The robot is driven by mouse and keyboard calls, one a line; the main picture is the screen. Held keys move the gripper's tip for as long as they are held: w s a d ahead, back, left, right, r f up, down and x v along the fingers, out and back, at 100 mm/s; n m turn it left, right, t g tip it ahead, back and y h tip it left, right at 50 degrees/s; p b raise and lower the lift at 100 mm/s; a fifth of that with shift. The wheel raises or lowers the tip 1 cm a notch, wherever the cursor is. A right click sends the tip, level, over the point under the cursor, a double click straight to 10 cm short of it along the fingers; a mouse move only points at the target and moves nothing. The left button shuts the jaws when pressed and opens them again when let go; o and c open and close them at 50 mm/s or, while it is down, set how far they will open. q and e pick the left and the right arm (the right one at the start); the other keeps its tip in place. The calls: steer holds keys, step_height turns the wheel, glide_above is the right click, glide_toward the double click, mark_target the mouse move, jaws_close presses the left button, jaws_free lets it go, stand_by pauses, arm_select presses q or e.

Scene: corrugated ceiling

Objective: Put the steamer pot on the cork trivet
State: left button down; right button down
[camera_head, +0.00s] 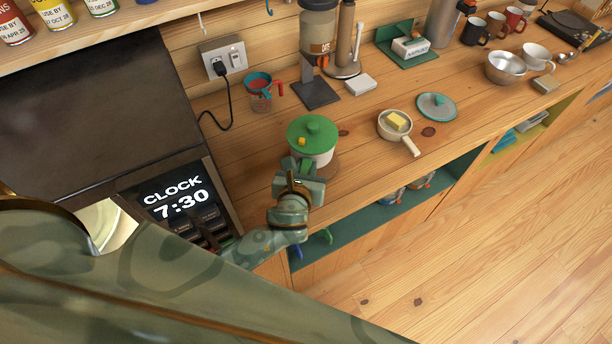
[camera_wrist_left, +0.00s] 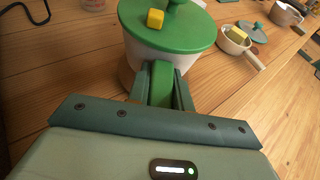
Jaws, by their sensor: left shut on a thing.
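The steamer pot (camera_head: 318,154), white with a green lid and a small yellow block on the lid, is on the wooden counter near its front edge. In the left wrist view the pot (camera_wrist_left: 180,57) fills the upper middle. My left gripper (camera_head: 299,178) is shut on the pot's green side handle (camera_wrist_left: 161,83). My right gripper is out of view.
A small cream pan (camera_head: 393,131) with butter and a round teal lid (camera_head: 437,106) lie to the right. A measuring cup (camera_head: 261,95) and a grinder (camera_head: 318,40) stand behind. A dark appliance with a clock (camera_head: 178,195) stands at left. Open shelves lie below the counter edge.

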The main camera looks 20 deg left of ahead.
arm_select(q)
steer(key=f, duration=0.1)
steer(key=f+b, duration=0.1)
steer(key=f, duration=0.1)
steer(key=shift+w+f, duration=0.2)
steer(key=shift+f, duration=0.05)
steer(key=shift+r, duration=0.1)
steer(key=c, duration=1.3)
jaws_free()
steer(key=shift+s, duration=0.1)
steer(key=shift+o, duration=0.2)
steer(key=shift+s+r, duration=0.1)
steer(key=shift+s, duration=0.1)
steer(key=p+v, duration=0.1)
steer(key=v, duration=1)
steer(key=shift+s, duration=0.3)
